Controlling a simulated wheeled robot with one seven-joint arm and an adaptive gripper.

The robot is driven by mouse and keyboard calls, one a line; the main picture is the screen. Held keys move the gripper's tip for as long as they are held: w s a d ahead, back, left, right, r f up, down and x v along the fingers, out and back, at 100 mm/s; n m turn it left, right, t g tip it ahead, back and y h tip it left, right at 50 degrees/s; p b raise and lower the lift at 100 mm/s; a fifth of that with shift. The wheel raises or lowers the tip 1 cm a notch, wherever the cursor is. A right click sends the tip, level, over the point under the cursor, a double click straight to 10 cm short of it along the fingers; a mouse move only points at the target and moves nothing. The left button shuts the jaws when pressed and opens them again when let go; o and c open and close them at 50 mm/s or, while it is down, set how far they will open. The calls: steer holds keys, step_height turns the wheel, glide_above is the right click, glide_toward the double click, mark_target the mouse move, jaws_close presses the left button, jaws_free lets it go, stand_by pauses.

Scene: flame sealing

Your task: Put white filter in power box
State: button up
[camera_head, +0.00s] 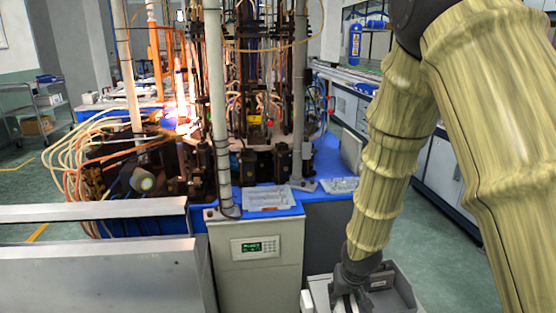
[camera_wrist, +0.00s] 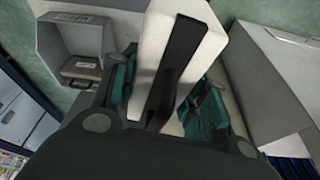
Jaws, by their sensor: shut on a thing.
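The white filter (camera_wrist: 150,55) is a pale block with a dark strip along it, in the middle of the wrist view. My gripper (camera_wrist: 162,98) is shut on it, with a finger on each side. The fingers hide its lower part. In the head view my gripper (camera_head: 349,299) is low at the bottom edge, in front of a grey open box (camera_head: 403,294), which I take for the power box. A dark grey case lies in this box (camera_head: 381,280). In the wrist view the box (camera_wrist: 48,37) and the case (camera_wrist: 82,68) are at upper left, apart from the filter.
A pale control cabinet (camera_head: 256,272) with a small display stands left of my gripper. Behind it is the blue-topped machine (camera_head: 288,203) with a bright flame, tubes and posts. A grey metal panel (camera_head: 100,275) fills the lower left. Green floor (camera_head: 440,260) is clear at right.

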mark_target(347, 308)
steer(key=shift+w+r+p, duration=0.2)
steer(key=shift+r+p, duration=0.8)
steer(key=shift+p, duration=0.25)
steer(key=shift+w+r+p, duration=0.15)
steer(key=shift+r+p, duration=0.9)
steer(key=shift+p, duration=0.25)
steer(key=shift+w+r+p, duration=0.2)
steer(key=shift+r+p, duration=0.8)
steer(key=shift+p, duration=0.25)
steer(key=s+f, duration=0.1)
steer(key=f, duration=0.1)
steer(key=s+f, duration=0.4)
steer(key=f, duration=0.1)
steer(key=shift+s+a, duration=0.15)
steer(key=shift+s+f, duration=0.45)
